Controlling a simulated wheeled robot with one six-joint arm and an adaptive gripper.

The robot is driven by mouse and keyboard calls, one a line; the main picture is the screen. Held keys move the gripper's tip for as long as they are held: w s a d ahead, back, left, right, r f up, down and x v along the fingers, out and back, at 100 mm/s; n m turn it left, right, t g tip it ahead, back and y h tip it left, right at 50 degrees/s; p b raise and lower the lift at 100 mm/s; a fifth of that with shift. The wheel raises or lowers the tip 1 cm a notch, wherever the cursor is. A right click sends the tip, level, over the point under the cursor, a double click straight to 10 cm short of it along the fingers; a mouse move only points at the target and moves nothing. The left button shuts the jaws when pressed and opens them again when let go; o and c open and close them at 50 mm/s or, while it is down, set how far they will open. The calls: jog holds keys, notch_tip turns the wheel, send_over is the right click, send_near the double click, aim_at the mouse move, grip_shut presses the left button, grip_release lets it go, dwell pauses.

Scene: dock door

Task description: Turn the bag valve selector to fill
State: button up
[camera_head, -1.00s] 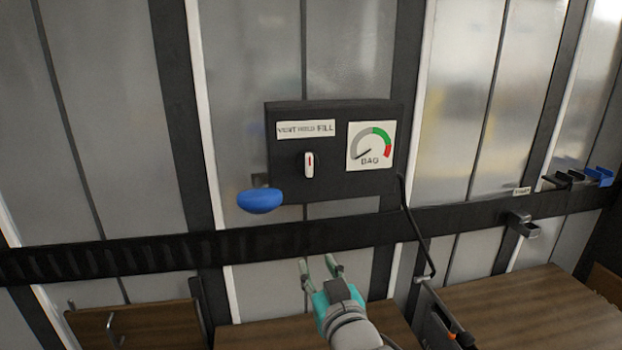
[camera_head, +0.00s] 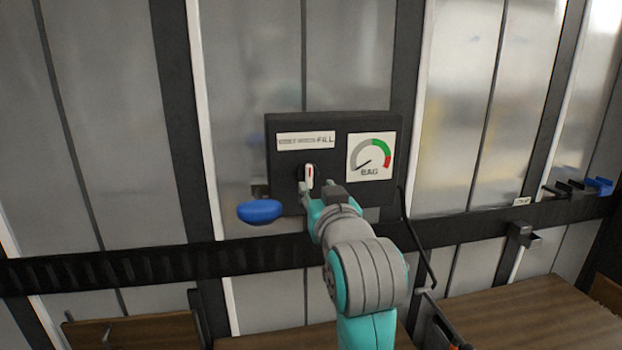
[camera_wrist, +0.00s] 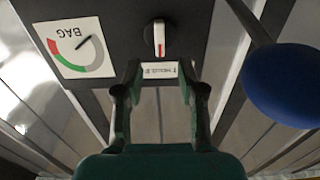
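The selector is a white upright knob (camera_head: 309,176) with a red line, on a dark panel (camera_head: 285,195) below a label strip (camera_head: 306,140) where FILL is readable at the right end. The knob stands about vertical. It also shows in the wrist view (camera_wrist: 158,38), which is turned over, with its red line toward the strip (camera_wrist: 157,71). My gripper (camera_head: 318,184) is open at the knob in the head view. In the wrist view its two fingertips (camera_wrist: 161,70) are apart with the strip seen between them and the knob just beyond. I cannot tell whether they touch the knob.
A BAG gauge (camera_head: 371,157) is right of the knob, its needle at the low left. A blue rounded knob (camera_head: 260,212) sticks out at the panel's lower left. A dark rail (camera_head: 140,262) runs below. Wooden surfaces (camera_head: 540,308) lie lower down.

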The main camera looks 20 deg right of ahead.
aim_at(310, 176)
jog(key=x, duration=0.7)
jog(key=shift+s, duration=0.1)
jog(key=shift+c, duration=0.2)
grip_shut()
